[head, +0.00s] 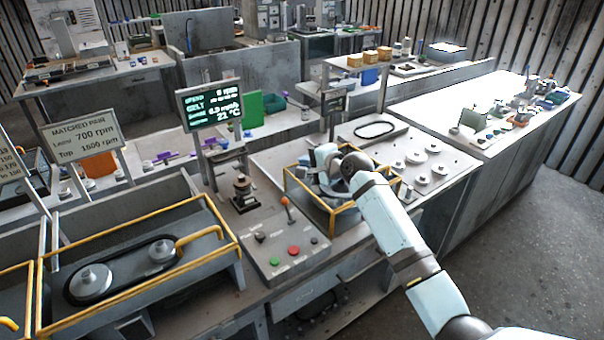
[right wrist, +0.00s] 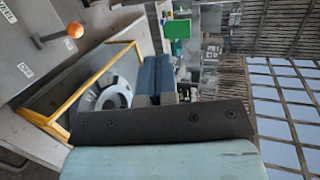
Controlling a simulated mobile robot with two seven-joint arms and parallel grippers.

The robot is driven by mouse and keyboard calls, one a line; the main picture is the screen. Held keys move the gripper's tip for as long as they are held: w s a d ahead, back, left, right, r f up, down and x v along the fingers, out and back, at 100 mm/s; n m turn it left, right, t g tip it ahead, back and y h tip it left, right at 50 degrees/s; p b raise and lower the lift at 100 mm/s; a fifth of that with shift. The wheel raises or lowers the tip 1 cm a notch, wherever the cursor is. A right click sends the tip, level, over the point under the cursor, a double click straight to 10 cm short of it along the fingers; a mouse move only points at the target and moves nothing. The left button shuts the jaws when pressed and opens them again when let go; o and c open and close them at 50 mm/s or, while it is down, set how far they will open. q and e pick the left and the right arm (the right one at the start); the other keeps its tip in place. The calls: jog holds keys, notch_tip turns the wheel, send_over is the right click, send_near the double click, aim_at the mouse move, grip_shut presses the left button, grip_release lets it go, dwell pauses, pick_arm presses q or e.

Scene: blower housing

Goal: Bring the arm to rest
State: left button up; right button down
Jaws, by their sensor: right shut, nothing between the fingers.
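My right arm (head: 395,235) comes in from the lower right of the head view and bends down over a yellow-railed box (head: 293,185). My right gripper (head: 326,182) is low at this box, partly hidden by its own wrist. In the right wrist view the two blue-grey fingers (right wrist: 158,76) are together with nothing between them. Beside them the yellow-railed box (right wrist: 62,103) shows with a round grey disc (right wrist: 116,97) inside. I cannot tell whether the fingers touch anything. My left gripper does not show.
Left of the box stands a control panel (head: 275,235) with a lever with an orange knob (head: 284,201) and buttons. A screen (head: 211,105) rises behind it. A belt-and-pulley unit (head: 125,268) sits at left. Grey discs (head: 416,157) lie on the plate to the right. Floor (head: 540,240) is clear at right.

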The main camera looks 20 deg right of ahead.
jog(key=shift+s+d+r, duration=0.15)
jog(key=shift+r, duration=0.15)
jog(key=shift+f, duration=0.1)
jog(key=s+f+n+h, duration=0.3)
jog(key=s+f+n, duration=0.3)
jog(key=s+f, duration=1.3)
jog(key=s+f+n, duration=0.4)
jog(key=s, duration=0.9)
jog(key=s+f+n+g+h, duration=0.1)
jog(key=s+f+n, duration=0.3)
jog(key=s, duration=0.9)
jog(key=shift+s+f+n+h, duration=0.25)
jog(key=shift+s+n+h, duration=0.05)
jog(key=shift+n, duration=0.4)
